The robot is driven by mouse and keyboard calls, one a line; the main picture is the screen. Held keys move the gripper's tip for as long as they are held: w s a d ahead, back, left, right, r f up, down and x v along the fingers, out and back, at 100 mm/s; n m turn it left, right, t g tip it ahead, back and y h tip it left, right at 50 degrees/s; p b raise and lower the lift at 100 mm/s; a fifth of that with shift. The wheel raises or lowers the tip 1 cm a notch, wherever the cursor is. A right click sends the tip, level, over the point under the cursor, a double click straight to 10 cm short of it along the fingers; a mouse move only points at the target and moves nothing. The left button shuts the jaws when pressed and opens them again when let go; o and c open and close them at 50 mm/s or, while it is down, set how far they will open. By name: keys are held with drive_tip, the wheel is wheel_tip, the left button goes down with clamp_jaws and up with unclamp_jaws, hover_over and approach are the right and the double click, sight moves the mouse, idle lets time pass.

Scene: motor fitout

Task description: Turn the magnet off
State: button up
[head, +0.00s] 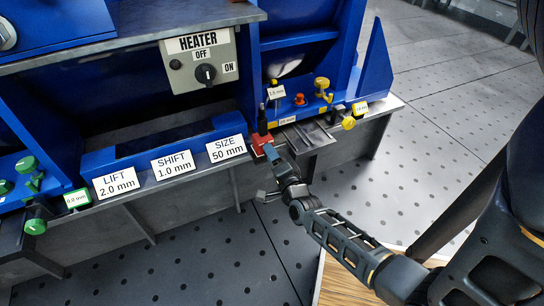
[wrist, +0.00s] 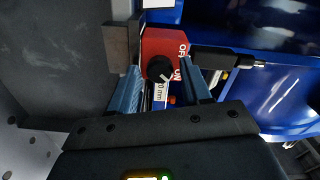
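The magnet is a red block (wrist: 165,45) with a black round knob (wrist: 160,69) and OFF and ON lettering. The knob's white pointer mark is on the side toward ON. In the head view the red block (head: 258,140) sits at the bench's front edge, right of the SIZE sign. My gripper (wrist: 160,68) is open, its blue-grey fingers on either side of the knob with gaps between. In the head view my gripper (head: 271,154) is right in front of the block and hides part of it. Finger contact with the block is unclear.
A black rod (wrist: 228,60) sticks out beside the block in the wrist view. A heater box (head: 201,62) with its own knob stands above left. Yellow knobs (head: 348,123) are to the right, green knobs (head: 36,226) far left. The floor in front is clear.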

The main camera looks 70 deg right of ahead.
drive_tip(key=shift+o, duration=0.7)
drive_tip(key=shift+a, duration=0.1)
drive_tip(key=p+v, duration=0.2)
drive_tip(key=v, duration=0.5)
drive_tip(key=shift+s+a, duration=0.2)
drive_tip(key=shift+s, duration=0.05)
drive_tip(key=s+a+r+n+t+y, duration=0.2)
drive_tip(key=a+r+n+y, duration=0.25)
drive_tip(key=a+n, duration=0.35)
drive_tip(key=s+a+r+n+t+y, duration=0.2)
drive_tip(key=s+a+r+n+y, duration=0.25)
drive_tip(key=a, duration=0.55)
drive_tip(key=s+a+r+n+y, duration=0.2)
drive_tip(key=a+r+n, duration=0.4)
drive_tip(key=r, duration=0.2)
drive_tip(key=s+a+r+n+y, duration=0.3)
drive_tip(key=a+r+n, duration=0.3)
drive_tip(key=r+n, duration=0.1)
wheel_tip(320, 180, up, 29)
drive_tip(key=p, duration=2.9)
drive_tip(key=shift+w+m+g+p, duration=0.25)
drive_tip(key=shift+m+g+p, duration=0.05)
drive_tip(key=shift+m+g, duration=0.1)
